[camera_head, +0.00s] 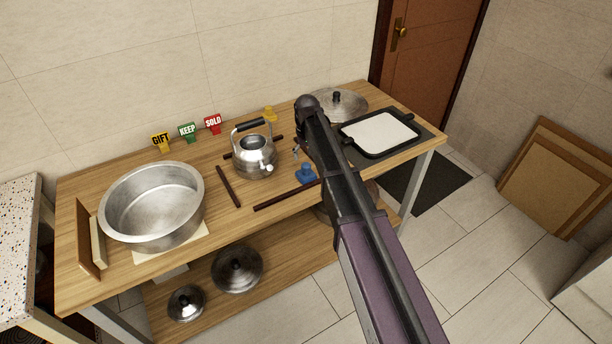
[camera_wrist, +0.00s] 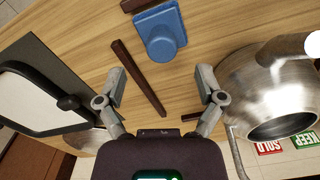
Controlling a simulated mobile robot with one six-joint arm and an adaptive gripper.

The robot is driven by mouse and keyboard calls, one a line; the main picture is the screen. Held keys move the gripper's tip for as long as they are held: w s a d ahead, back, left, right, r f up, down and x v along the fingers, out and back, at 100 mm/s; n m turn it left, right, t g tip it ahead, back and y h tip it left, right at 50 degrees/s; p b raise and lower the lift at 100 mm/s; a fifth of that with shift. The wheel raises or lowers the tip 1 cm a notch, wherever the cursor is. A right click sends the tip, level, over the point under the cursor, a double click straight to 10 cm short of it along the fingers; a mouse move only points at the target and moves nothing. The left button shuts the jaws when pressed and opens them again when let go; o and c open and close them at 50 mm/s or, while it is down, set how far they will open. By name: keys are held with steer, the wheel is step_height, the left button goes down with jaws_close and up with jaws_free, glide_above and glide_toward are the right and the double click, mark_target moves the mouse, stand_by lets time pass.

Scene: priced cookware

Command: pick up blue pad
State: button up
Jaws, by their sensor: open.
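The blue pad (camera_wrist: 160,32) lies on the wooden table, a square blue piece with a raised round knob. It also shows in the head view (camera_head: 306,175), near the table's front edge and just left of my arm. My gripper (camera_wrist: 161,76) is open and empty in the wrist view, its two fingers spread wide. The pad is ahead of the fingertips, apart from them. A dark wooden stick (camera_wrist: 139,77) lies on the table between the fingers in that picture. In the head view my arm hides most of the gripper.
A steel kettle (camera_head: 254,162) stands left of the pad, close to the right finger in the wrist view. Dark sticks (camera_head: 228,187) lie around it. A black tray (camera_head: 346,138) and a lid (camera_head: 345,108) are at right, a large pot (camera_head: 150,242) at left.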

mark_target(306, 165)
steer(key=shift+f, duration=0.1)
steer(key=shift+w+a+f+b, duration=0.1)
steer(key=shift+f+b, duration=1.15)
steer(key=shift+b, duration=0.1)
steer(key=shift+w+a+f+b, duration=0.1)
steer(key=shift+f+b, duration=1.15)
steer(key=shift+b, duration=0.05)
jaws_close()
